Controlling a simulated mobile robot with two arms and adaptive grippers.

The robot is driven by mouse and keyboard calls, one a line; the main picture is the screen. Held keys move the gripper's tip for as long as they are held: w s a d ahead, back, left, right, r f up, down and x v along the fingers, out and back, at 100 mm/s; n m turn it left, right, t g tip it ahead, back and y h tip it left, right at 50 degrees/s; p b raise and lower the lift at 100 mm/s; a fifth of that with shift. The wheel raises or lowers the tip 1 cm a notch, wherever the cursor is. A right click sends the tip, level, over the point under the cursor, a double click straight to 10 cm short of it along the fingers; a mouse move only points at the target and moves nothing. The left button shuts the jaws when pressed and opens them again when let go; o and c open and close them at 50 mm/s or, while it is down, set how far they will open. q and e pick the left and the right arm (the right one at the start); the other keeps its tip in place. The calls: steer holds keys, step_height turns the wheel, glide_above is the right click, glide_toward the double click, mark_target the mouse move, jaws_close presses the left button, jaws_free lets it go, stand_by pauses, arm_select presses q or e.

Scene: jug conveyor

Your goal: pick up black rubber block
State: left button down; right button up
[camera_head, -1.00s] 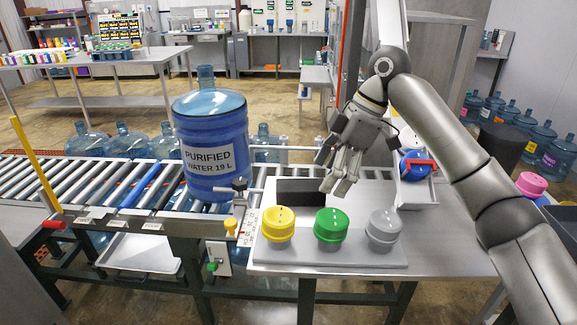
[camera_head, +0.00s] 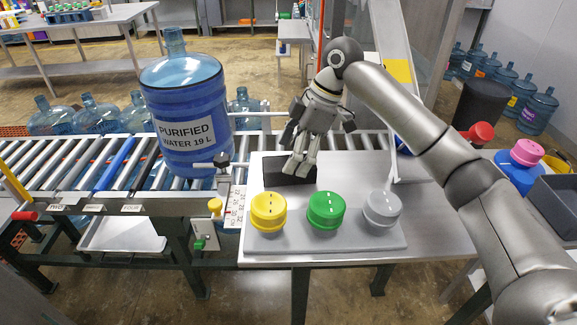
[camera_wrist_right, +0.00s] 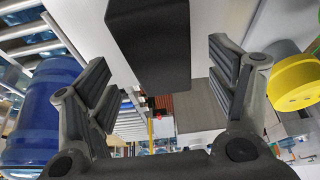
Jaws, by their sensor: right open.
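The black rubber block (camera_head: 284,171) lies on the steel table (camera_head: 430,225), behind the row of coloured caps. In the right wrist view the block (camera_wrist_right: 150,42) shows as a dark box ahead of and between the fingers, with a gap on either side. My right gripper (camera_head: 299,168) points down at the block's right part and hides some of it in the head view. In the right wrist view the gripper (camera_wrist_right: 160,85) is open and empty. My left gripper is in neither view.
A yellow cap (camera_head: 268,211), a green cap (camera_head: 326,210) and a grey cap (camera_head: 382,208) stand on a grey tray (camera_head: 300,244) in front of the block. A large water jug (camera_head: 186,105) stands on the roller conveyor (camera_head: 75,165) to the left.

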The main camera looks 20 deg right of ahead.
steer(key=shift+p+x, duration=0.3)
steer(key=shift+x, duration=1.35)
steer(key=c, duration=1.2)
steer(key=shift+c, duration=0.6)
steer(key=shift+r, duration=0.15)
